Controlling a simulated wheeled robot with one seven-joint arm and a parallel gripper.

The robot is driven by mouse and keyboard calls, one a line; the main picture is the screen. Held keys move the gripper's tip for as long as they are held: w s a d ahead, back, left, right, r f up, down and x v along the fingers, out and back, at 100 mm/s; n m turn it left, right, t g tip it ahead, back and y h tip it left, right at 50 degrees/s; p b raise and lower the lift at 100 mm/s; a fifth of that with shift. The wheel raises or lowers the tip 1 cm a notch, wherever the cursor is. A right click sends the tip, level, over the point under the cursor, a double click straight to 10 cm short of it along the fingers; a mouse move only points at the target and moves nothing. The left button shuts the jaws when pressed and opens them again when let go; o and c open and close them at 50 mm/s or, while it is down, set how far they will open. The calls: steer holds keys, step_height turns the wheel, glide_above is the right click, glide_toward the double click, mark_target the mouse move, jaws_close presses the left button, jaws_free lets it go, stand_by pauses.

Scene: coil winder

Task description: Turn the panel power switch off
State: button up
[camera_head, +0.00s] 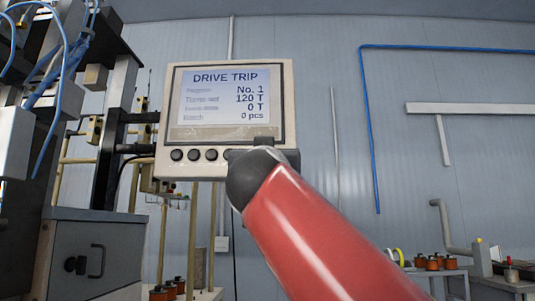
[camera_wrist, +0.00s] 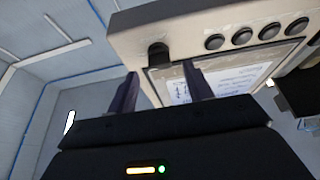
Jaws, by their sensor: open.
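The control panel (camera_head: 228,183) is a cream box with a lit screen (camera_head: 223,97) reading "DRIVE TRIP", "No. 1", "120 T", "0 T" and "0 pcs". Round dark buttons (camera_head: 194,155) line its lower edge. My arm covers the panel's lower right corner in the head view, hiding the switch there. In the wrist view the panel (camera_wrist: 185,38) appears upside down. A black switch (camera_wrist: 158,52) sits at one end of the button row. My gripper (camera_wrist: 160,70) is open, with one finger on each side of the switch in that picture. I cannot tell whether they touch or which way the switch is set.
A grey machine cabinet (camera_head: 98,255) with a black handle stands at the lower left, below blue hoses. A bench (camera_head: 440,271) with several copper-coloured spools is at the lower right. A blue pipe (camera_head: 368,130) runs along the wall. The space right of the panel is clear.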

steer(key=p+x, duration=0.1)
steer(key=x, duration=0.1)
steer(key=shift+w+r, duration=0.1)
steer(key=shift+w, duration=0.2)
steer(key=c, duration=1)
